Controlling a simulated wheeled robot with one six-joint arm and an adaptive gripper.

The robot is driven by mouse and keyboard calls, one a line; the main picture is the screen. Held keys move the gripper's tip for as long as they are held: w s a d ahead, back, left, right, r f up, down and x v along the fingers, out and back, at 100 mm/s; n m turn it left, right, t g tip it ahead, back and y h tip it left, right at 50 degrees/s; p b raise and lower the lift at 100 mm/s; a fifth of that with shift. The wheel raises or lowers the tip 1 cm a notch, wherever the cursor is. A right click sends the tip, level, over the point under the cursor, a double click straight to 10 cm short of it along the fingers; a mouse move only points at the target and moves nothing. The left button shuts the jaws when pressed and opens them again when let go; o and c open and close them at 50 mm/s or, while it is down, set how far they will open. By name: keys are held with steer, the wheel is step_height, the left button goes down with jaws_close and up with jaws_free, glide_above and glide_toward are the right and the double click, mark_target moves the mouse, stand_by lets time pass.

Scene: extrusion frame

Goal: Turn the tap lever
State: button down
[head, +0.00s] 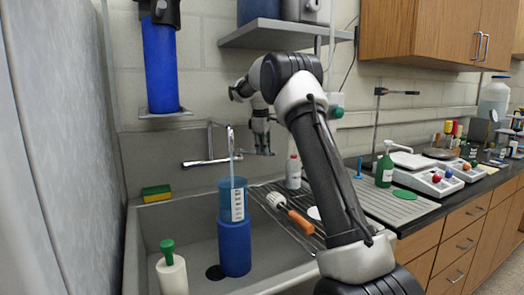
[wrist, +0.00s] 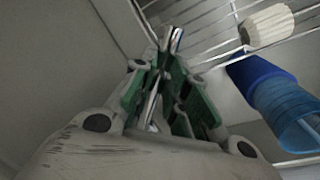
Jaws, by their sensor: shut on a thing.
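The chrome tap (head: 210,148) is mounted at the wall behind the sink, with thin arms reaching left and right. My gripper (head: 264,150) points down at the tap's right end, behind my arm's elbow. In the wrist view its green-lined fingers (wrist: 163,68) are closed together around a thin shiny metal piece, which I take to be the tap lever (wrist: 151,103). The lever is mostly hidden by the fingers. A translucent blue graduated container (head: 232,203) stands on a blue cylinder (head: 235,250) in the sink, under the tap's spout.
The sink (head: 205,240) holds a white bottle with a green top (head: 171,268) at the front left. A sponge (head: 156,193) lies on the back ledge. A wire rack (head: 273,203) with an orange-handled brush (head: 300,221) is right of the containers. A shelf (head: 280,36) hangs above.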

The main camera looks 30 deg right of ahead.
stand_by(0.4)
steer(key=c, duration=1.4)
jaws_free()
steer(key=shift+r, duration=0.1)
steer(key=r, duration=0.4)
steer(key=s+a+r, duration=0.1)
steer(key=r, duration=0.6)
steer(key=shift+s+a+r, duration=0.3)
steer(key=shift+r, duration=0.05)
